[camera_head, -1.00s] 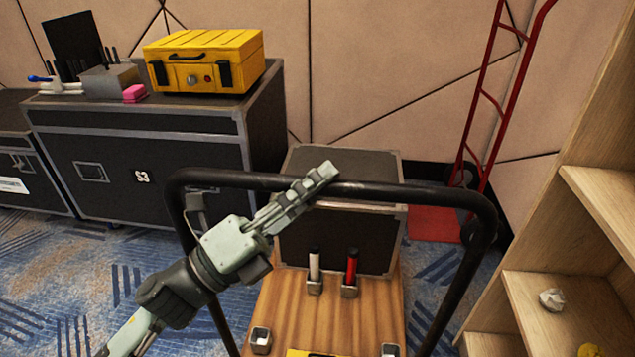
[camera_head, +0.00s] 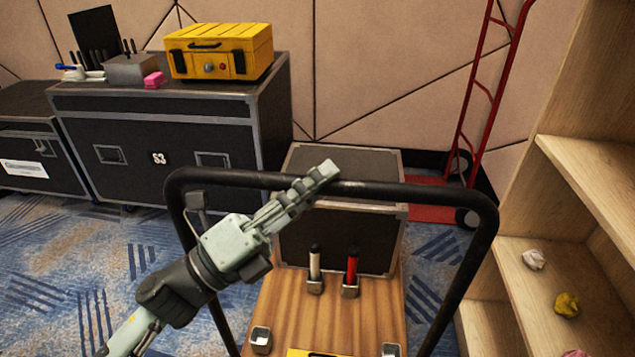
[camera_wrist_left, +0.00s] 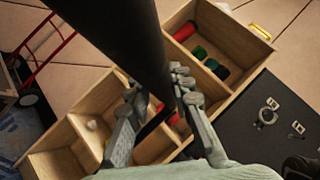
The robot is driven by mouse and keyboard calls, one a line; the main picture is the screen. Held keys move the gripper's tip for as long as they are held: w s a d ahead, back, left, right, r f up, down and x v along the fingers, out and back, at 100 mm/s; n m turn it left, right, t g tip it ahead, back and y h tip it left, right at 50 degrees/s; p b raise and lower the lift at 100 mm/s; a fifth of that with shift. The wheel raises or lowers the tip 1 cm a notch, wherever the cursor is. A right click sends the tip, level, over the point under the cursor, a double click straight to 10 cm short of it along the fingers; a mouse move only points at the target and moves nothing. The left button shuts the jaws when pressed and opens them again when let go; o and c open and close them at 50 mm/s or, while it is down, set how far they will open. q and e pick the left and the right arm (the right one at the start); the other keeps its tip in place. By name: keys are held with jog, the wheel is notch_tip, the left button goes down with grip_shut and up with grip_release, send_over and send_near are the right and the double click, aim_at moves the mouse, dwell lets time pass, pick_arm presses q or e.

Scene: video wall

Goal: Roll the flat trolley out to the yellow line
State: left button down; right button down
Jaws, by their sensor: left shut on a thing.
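The flat trolley has a wooden deck (camera_head: 325,318) and a black tubular push handle (camera_head: 440,190) that arches over it. My left gripper (camera_head: 305,188) is shut on the top bar of the handle. In the left wrist view the two fingers (camera_wrist_left: 155,105) close around the dark bar (camera_wrist_left: 125,45). A black case (camera_head: 340,235) stands on the deck behind the bar. The yellow line and my right gripper are not in view.
A wooden shelf unit (camera_head: 560,225) with crumpled balls stands close on the right. A red hand truck (camera_head: 478,100) leans at the back wall. A large black flight case (camera_head: 180,150) carrying a yellow box (camera_head: 220,50) stands at the left. Blue carpet (camera_head: 110,270) is clear to the left.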

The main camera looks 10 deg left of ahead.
pick_arm(q)
jog(key=c, duration=1.3)
grip_release()
jog(key=v, duration=1.2)
jog(key=shift+s, duration=0.1)
